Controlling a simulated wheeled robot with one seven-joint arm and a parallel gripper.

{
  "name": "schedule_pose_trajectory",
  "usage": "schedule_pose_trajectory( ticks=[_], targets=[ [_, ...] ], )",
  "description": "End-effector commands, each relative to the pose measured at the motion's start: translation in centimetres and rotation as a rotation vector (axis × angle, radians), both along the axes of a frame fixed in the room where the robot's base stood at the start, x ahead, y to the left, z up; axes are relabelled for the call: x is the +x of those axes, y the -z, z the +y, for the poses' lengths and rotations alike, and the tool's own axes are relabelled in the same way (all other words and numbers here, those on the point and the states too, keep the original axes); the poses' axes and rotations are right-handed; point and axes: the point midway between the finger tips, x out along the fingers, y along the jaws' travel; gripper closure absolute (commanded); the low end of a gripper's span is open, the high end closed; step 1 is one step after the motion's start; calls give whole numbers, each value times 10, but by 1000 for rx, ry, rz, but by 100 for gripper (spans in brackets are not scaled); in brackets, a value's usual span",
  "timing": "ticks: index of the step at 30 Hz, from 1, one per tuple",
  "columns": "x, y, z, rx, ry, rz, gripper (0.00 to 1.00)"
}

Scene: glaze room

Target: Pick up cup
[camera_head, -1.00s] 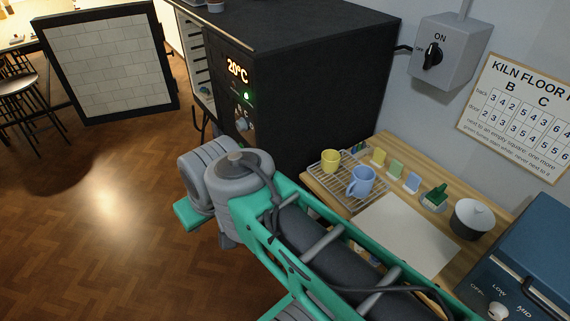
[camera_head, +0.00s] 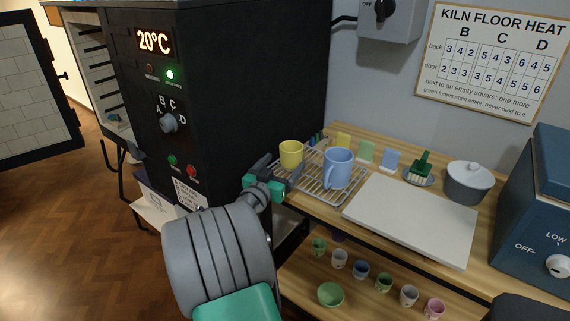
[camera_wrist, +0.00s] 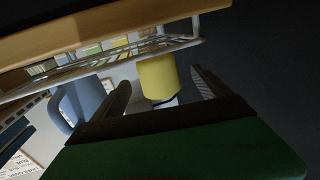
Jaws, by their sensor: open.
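A yellow cup (camera_head: 291,154) stands upright on a wire rack (camera_head: 318,190) at the left end of the bench, next to a larger blue mug (camera_head: 338,168). My gripper (camera_head: 279,176) is open at the rack's left edge, just short of the yellow cup. In the wrist view, the yellow cup (camera_wrist: 158,78) shows between the two dark fingers, seemingly beyond their tips. The blue mug (camera_wrist: 72,104) lies outside the fingers, to the left. No contact with either is visible.
The black kiln (camera_head: 240,90) stands close on the left. A pale slab (camera_head: 413,218), a lidded pot (camera_head: 468,182) and a green brush (camera_head: 421,166) are on the bench (camera_head: 480,225). Glaze tiles stand behind the rack. Several small cups and a green bowl (camera_head: 331,295) fill the lower shelf.

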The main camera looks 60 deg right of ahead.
Motion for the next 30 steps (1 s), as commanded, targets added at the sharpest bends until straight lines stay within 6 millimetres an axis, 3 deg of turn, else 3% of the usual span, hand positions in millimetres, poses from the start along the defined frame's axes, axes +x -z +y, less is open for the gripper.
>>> schedule_pose_trajectory(
  ticks=[9,17,30],
  targets=[
    [-2,-3,-51,3,4,1,13],
    [1,-2,-54,3,-2,2,14],
    [2,-3,-53,4,-3,1,50]
  ],
)
